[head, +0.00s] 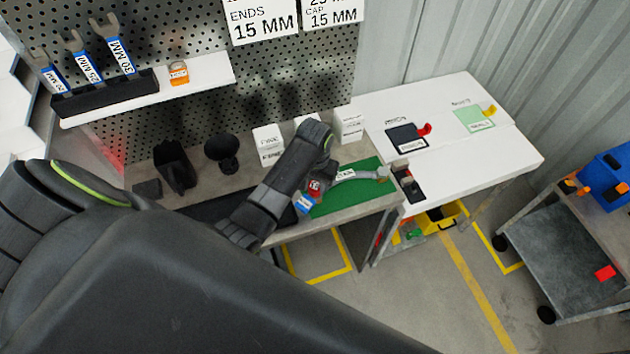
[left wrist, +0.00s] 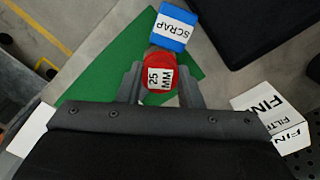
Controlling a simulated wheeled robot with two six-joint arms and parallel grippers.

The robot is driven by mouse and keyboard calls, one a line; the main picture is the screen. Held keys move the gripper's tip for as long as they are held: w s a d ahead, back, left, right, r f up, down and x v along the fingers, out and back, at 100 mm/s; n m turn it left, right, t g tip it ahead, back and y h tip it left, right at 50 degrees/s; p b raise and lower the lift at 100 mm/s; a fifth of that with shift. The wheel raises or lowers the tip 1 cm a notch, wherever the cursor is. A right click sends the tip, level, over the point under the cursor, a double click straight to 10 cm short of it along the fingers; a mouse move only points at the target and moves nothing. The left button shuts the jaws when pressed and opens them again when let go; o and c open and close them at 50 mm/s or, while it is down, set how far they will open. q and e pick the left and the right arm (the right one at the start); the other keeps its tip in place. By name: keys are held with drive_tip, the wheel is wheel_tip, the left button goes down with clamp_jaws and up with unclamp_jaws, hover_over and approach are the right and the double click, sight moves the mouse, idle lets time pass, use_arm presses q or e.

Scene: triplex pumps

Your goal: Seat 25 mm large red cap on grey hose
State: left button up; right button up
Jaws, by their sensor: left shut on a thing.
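The red cap (left wrist: 159,77), labelled 25 MM, sits between the two fingers of my left gripper (left wrist: 162,84), which is shut on it. In the head view the cap (head: 314,187) is at the left part of the green mat, just below my left gripper (head: 318,168). The grey hose (head: 355,174) lies curved on the mat, its near end close to the cap. Whether the cap is around the hose end or only beside it, I cannot tell. My right gripper is not in view.
A blue SCRAP piece (left wrist: 172,28) is close beside the cap. White filter boxes (head: 268,140) stand behind the green mat (head: 345,196). A dark block (head: 408,183) is at the mat's right end. A white table (head: 455,140) stands to the right.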

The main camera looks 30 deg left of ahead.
use_arm(q)
drive_tip(key=shift+f, duration=0.65)
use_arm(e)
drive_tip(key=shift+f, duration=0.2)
use_arm(q)
drive_tip(key=o, duration=1)
